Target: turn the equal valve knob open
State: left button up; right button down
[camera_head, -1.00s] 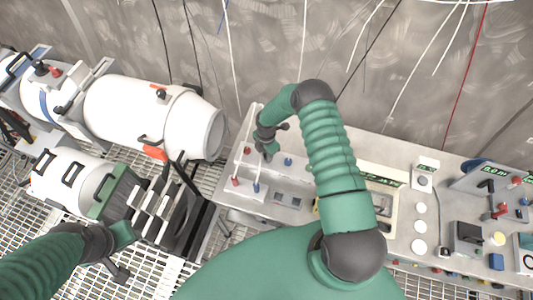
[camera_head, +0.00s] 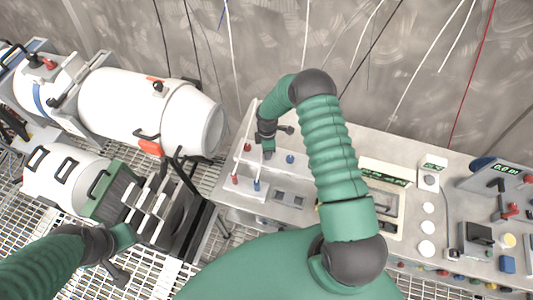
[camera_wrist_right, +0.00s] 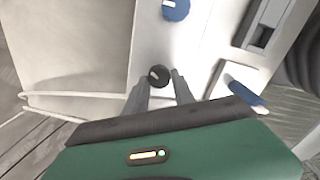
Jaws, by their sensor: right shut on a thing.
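A small black round knob (camera_wrist_right: 158,75) with a pale pointer mark sits on the white panel in the right wrist view. I take it as the equal valve knob. My right gripper (camera_wrist_right: 159,88) is shut on it, one finger on each side. In the head view my right gripper (camera_head: 268,152) reaches down to the panel's left part and hides the knob. My left gripper (camera_head: 121,277) hangs low at the left, away from the panel; its jaws are too unclear to read.
A blue knob (camera_wrist_right: 176,9) and a blue-tipped lever (camera_wrist_right: 246,92) flank the black knob. Red and blue levers stand at the panel's left end. White tanks (camera_head: 150,108) lie left over a grating. The grey bench (camera_head: 405,205) continues right with instruments.

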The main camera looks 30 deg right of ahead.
jog(key=m+b, duration=0.1)
jog(key=m, duration=0.1)
jog(key=m+b, duration=0.1)
jog(key=m, duration=0.1)
jog(key=m+b, duration=0.1)
jog(key=m, duration=0.1)
jog(key=shift+w+d+m+b, duration=0.2)
jog(key=shift+d+m+b, duration=0.1)
jog(key=shift+d, duration=0.05)
jog(key=m+b, duration=0.2)
jog(key=m, duration=0.3)
jog(key=shift+s, duration=0.2)
jog(key=c, duration=1.4)
grip_release()
jog(key=o, duration=0.3)
jog(key=shift+s, duration=0.1)
jog(key=shift+o, duration=0.2)
